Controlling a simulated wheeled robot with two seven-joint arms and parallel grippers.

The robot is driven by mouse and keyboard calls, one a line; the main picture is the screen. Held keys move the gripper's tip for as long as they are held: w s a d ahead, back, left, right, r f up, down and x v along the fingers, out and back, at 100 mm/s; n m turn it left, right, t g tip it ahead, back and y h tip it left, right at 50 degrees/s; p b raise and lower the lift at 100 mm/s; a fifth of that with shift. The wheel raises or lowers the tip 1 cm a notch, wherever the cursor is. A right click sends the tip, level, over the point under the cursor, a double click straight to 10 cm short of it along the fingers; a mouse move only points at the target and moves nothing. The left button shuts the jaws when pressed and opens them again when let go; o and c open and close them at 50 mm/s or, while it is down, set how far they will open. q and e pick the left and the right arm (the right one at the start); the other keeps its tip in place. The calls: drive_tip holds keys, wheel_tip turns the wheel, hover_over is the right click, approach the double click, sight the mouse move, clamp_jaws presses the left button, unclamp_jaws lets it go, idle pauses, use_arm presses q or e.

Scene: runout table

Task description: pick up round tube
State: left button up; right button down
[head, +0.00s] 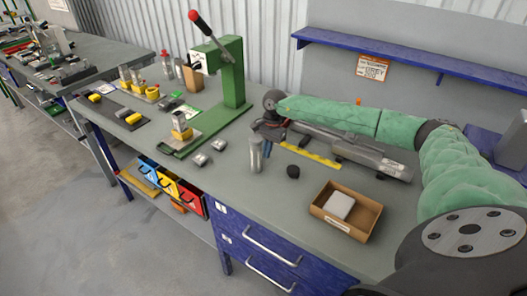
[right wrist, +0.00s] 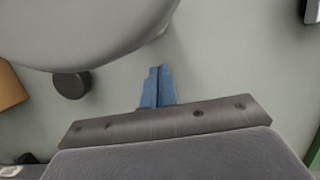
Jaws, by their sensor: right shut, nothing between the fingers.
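The round tube (head: 256,153) is a silver-grey cylinder standing upright on the grey workbench. My right gripper (head: 266,132) is just behind its top in the head view, apart from any hold on it. In the right wrist view, the blue fingertips (right wrist: 157,88) are together with nothing between them. A large smooth grey rounded shape (right wrist: 85,30) at the top left of that view looks like the tube close up, but I cannot be sure. My left gripper is not in view.
A black round puck (head: 293,171) lies right of the tube and shows in the wrist view (right wrist: 70,84). A yellow ruler strip (head: 318,156), a long grey tool (head: 372,158) and a cardboard box (head: 362,222) are further right. A green press (head: 235,85) stands behind left.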

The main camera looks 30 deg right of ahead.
drive_tip(key=shift+s+a+r+p, duration=0.1)
drive_tip(key=shift+s+a+p, duration=0.15)
drive_tip(key=shift+a, duration=0.2)
drive_tip(key=shift+s+a+r+p, duration=0.1)
drive_tip(key=shift+s+a+p, duration=0.15)
drive_tip(key=shift+a, duration=0.2)
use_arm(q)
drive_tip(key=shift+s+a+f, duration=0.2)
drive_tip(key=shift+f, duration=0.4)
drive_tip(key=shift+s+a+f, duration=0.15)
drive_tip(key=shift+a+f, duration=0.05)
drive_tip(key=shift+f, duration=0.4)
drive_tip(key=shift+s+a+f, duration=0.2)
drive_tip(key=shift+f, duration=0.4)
use_arm(e)
drive_tip(key=shift+a+f, duration=0.15)
drive_tip(key=shift+a, duration=0.1)
